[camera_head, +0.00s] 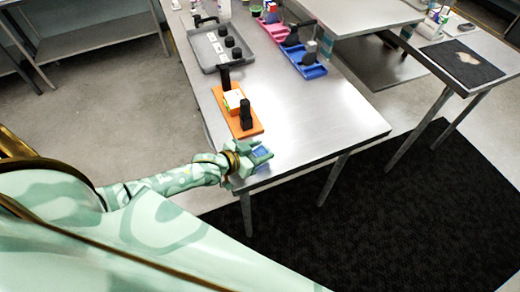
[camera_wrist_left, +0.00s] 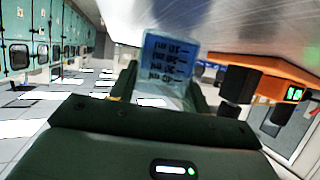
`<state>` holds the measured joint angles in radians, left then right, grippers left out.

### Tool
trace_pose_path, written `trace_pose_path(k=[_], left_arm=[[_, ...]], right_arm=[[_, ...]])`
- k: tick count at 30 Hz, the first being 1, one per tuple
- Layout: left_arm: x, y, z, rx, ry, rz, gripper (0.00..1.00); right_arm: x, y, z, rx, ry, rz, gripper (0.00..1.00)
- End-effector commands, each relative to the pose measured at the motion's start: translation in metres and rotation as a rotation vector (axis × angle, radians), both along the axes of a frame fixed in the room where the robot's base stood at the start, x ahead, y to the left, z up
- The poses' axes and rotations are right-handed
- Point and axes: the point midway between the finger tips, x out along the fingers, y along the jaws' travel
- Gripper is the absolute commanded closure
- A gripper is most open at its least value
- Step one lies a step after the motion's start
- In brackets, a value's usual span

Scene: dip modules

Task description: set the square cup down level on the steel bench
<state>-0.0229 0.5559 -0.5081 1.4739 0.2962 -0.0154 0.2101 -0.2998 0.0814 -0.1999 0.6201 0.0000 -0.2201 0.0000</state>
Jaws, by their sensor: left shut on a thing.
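The square cup (camera_wrist_left: 170,58) is clear blue with dark graduation marks, seen close up in the left wrist view. In the head view it is a small bluish patch (camera_head: 262,154) between the fingers. My left gripper (camera_head: 258,155) is shut on it at the near edge of the steel bench (camera_head: 318,118). The fingers of the left gripper (camera_wrist_left: 163,85) stand on both sides of the cup. I cannot tell whether the cup's base touches the bench. My right gripper is not in view.
A grey tray (camera_head: 194,50) and a blue tray (camera_head: 312,73) stand farther back. The bench is bare to the right of the gripper.

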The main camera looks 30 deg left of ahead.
Motion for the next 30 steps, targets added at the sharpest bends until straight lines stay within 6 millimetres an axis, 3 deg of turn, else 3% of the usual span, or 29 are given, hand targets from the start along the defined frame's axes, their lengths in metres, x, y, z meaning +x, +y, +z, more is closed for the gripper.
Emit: trace_pose_path(k=[10,11,13,26,30], left_arm=[[0.0,0.0,-0.008,0.0,0.0,0.0,0.75],[0.0,0.0,-0.007,0.0,0.0,0.0,0.45],[0.0,0.0,-0.007,0.0,0.0,0.0,0.28],[-0.001,0.001,-0.006,0.0,0.001,0.0,0.28],[-0.015,0.006,0.0,0.001,0.003,0.0,0.28]], right_arm=[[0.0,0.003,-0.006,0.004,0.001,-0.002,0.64],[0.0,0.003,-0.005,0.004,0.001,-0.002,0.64],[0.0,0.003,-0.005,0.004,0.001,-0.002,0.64],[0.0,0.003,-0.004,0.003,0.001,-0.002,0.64],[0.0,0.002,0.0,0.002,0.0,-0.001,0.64]])
